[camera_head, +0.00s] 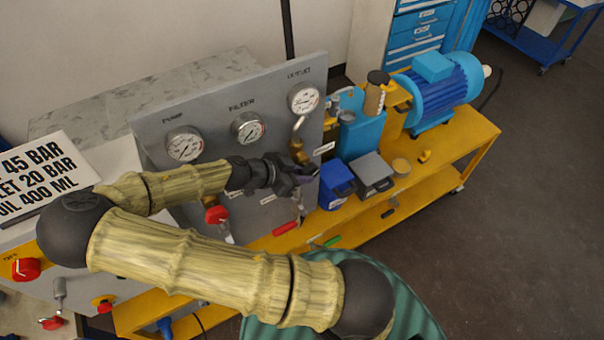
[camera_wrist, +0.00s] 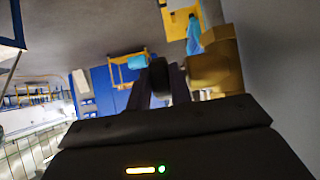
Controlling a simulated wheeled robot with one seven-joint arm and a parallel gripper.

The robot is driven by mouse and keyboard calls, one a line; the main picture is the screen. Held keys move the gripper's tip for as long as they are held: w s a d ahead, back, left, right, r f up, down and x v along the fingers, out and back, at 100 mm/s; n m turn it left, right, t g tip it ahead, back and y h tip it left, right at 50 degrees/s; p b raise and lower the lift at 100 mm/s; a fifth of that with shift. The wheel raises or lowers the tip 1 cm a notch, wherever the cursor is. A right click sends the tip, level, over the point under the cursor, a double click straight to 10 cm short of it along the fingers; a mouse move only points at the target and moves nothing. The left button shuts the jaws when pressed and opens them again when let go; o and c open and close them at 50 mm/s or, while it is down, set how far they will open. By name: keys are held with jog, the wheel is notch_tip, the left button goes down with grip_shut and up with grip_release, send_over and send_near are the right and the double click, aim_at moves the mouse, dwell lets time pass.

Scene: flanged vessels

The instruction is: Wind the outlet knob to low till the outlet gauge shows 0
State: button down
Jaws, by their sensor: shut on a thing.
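The outlet gauge (camera_head: 303,98) is a round white dial under the word OUTLET at the right end of the grey panel. Its needle is too small to read surely. A pipe runs down from it to a brass valve body (camera_head: 298,150). My gripper (camera_head: 306,171) is at the panel just below this brass part. In the wrist view the dark outlet knob (camera_wrist: 159,80) sits between my two fingers, beside the brass body (camera_wrist: 215,66). My gripper is shut on the knob. In the head view my gripper hides the knob.
The pump gauge (camera_head: 184,144) and filter gauge (camera_head: 248,128) are left on the panel (camera_head: 290,75). A blue box (camera_head: 336,186) and a grey box (camera_head: 372,174) stand close right of my gripper on the yellow bench (camera_head: 440,165). A red-handled valve (camera_head: 216,214) is below my forearm.

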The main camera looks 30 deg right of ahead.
jog(key=shift+w+a+f+h+b, duration=0.1)
jog(key=shift+f+h+b, duration=0.25)
jog(key=shift+h, duration=0.55)
jog(key=shift+r, duration=0.1)
jog(key=c, duration=1.5)
grip_release()
jog(key=shift+c, duration=0.2)
jog(key=shift+r, duration=0.1)
notch_tip(320, 180, up, 10)
jog(key=b, duration=0.3)
